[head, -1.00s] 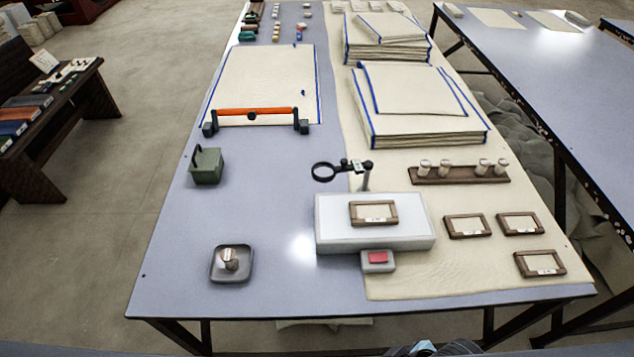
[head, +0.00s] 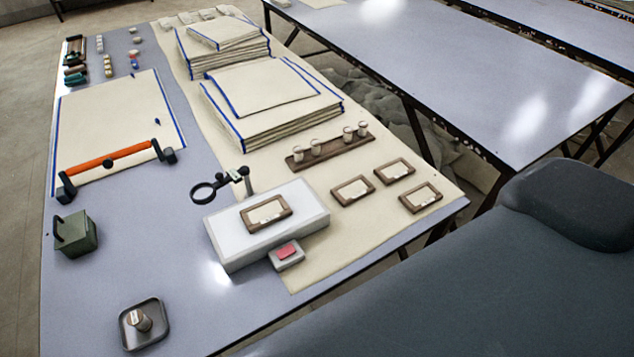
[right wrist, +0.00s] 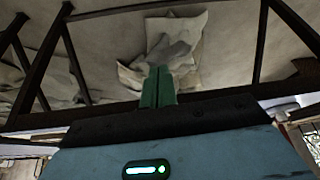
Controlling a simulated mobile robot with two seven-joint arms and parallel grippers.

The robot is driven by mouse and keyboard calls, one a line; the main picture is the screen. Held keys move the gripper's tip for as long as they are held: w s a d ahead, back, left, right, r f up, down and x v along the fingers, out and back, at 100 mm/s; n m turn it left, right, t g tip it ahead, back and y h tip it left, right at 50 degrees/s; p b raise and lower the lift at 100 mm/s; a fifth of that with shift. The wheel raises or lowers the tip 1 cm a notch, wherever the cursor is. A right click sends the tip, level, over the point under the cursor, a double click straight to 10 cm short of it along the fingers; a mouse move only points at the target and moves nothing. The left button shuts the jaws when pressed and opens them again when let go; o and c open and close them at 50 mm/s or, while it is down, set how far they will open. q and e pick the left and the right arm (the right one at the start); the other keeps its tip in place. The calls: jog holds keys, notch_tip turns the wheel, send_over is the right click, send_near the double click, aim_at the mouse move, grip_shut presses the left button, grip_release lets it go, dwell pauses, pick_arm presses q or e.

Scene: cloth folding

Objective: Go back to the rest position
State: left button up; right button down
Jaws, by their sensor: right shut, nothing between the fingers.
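My right gripper (right wrist: 158,88) shows in the right wrist view with its green fingers together and nothing between them. Beyond the fingertips lies a crumpled pale cloth (right wrist: 165,45) on the floor, with dark table legs around it. The fingers look apart from the cloth. Neither gripper shows in the head view, and the left gripper is not in any view.
The work table (head: 195,195) holds cloth stacks (head: 270,100), a light box (head: 305,208), a magnifier (head: 205,192), small frames (head: 352,190), a green box (head: 77,238) and a tray (head: 166,330). A second table (head: 450,80) stands to the right. A dark padded surface (head: 480,280) fills the lower right.

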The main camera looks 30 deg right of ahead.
jog(key=shift+w+a+f+t+y, duration=0.2)
jog(key=shift+w+f+t, duration=0.1)
jog(key=shift+f+t, duration=0.3)
jog(key=shift+w+a+f+t+y, duration=0.1)
jog(key=shift+w+a+f+t, duration=0.2)
jog(key=shift+t, duration=0.45)
jog(key=shift+w+a+f+t+y, duration=0.15)
jog(key=shift+w+f+t, duration=0.1)
jog(key=shift+f+t, duration=0.35)
